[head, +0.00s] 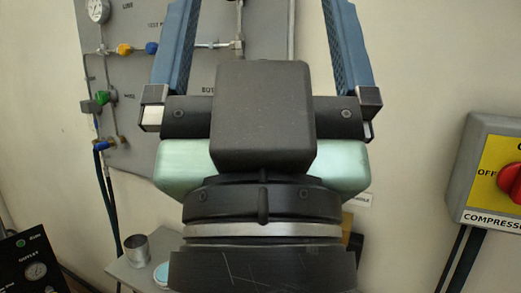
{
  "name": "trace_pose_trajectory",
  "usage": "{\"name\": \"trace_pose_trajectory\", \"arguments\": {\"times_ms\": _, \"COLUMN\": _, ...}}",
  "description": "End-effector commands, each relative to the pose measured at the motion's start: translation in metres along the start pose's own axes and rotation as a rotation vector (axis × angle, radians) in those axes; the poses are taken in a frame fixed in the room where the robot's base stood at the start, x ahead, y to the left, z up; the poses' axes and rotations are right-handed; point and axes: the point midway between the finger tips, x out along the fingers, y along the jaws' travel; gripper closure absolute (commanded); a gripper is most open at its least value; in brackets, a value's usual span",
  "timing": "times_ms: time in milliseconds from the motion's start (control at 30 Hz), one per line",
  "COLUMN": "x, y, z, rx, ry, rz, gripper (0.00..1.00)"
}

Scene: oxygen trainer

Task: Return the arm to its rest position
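My gripper (262,10) fills the middle of the head view, seen from behind, with its dark wrist and pale green body below. Its two blue fingers point up and stand wide apart, so it is open. Nothing shows between the visible parts of the fingers. The fingertips run out of the top edge of the picture and are not seen. The gripper stands in front of the grey wall panel (130,75) and hides part of it. I cannot tell how far the gripper is from the panel.
The panel carries a gauge (97,11), an orange valve (124,49), a blue valve (151,48) and a green fitting (102,97). A compressor switch box (480,150) with a red knob is on the right. A metal cup (136,247) stands on a small shelf (120,268) at lower left.

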Motion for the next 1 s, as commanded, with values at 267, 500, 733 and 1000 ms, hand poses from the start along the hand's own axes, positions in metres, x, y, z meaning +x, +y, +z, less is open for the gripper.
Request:
{"name": "trace_pose_trajectory", "arguments": {"times_ms": 267, "x": 0.075, "y": -0.001, "z": -0.068, "rx": -0.002, "ry": -0.005, "rz": -0.001, "gripper": 0.0}}
{"name": "trace_pose_trajectory", "arguments": {"times_ms": 500, "x": 0.121, "y": -0.002, "z": -0.11, "rx": -0.003, "ry": -0.006, "rz": -0.002, "gripper": 0.0}}
{"name": "trace_pose_trajectory", "arguments": {"times_ms": 733, "x": 0.137, "y": -0.002, "z": -0.126, "rx": -0.003, "ry": -0.007, "rz": -0.002, "gripper": 0.0}}
{"name": "trace_pose_trajectory", "arguments": {"times_ms": 1000, "x": 0.138, "y": -0.002, "z": -0.126, "rx": -0.003, "ry": -0.007, "rz": -0.002, "gripper": 0.0}}
